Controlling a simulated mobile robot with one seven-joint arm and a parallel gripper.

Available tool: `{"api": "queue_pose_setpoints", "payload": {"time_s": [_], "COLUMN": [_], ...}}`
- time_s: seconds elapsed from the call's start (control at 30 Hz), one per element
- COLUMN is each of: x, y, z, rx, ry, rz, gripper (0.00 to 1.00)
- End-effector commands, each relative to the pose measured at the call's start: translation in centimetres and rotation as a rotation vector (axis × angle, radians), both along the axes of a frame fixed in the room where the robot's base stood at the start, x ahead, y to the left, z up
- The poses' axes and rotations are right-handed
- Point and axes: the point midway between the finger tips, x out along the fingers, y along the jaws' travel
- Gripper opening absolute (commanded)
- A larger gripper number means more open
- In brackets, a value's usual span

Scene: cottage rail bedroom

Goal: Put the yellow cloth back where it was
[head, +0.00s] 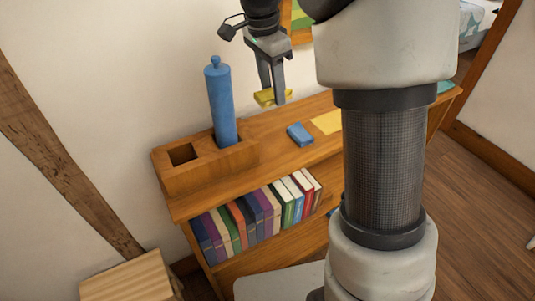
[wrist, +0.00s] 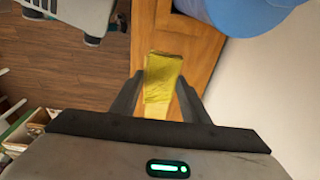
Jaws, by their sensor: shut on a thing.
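My gripper (head: 274,93) is shut on the yellow cloth (head: 266,98) and holds it above the wooden shelf top. The cloth looks like a small folded piece. In the wrist view the cloth (wrist: 163,72) sits between the two fingers of my gripper (wrist: 160,88). A flat yellow patch (head: 327,122) lies on the shelf top, to the right of and below the gripper. A small blue folded piece (head: 300,133) lies just left of that patch.
A tall blue bottle (head: 221,105) stands in a wooden holder (head: 230,157), left of my gripper; the holder's left square hole is empty. It looms large in the wrist view (wrist: 255,12). Several books (head: 263,209) fill the shelf below. A wooden stool (head: 130,281) stands at lower left.

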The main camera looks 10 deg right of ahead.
Motion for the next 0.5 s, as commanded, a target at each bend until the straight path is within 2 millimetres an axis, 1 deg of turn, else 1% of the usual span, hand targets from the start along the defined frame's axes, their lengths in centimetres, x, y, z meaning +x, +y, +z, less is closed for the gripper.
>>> {"api": "queue_pose_setpoints", "payload": {"time_s": [0.07,0.17,0.4,0.5], "x": [0.0,-0.1,-0.2,-0.1], "y": [0.1,0.1,0.1,0.1], "z": [-0.5,-2.2,-8.6,-10.9], "rx": [0.0,0.0,0.0,0.0], "ry": [0.001,0.004,0.007,0.006], "rz": [0.002,0.002,0.002,0.002], "gripper": [0.24,0.24,0.24,0.24]}}
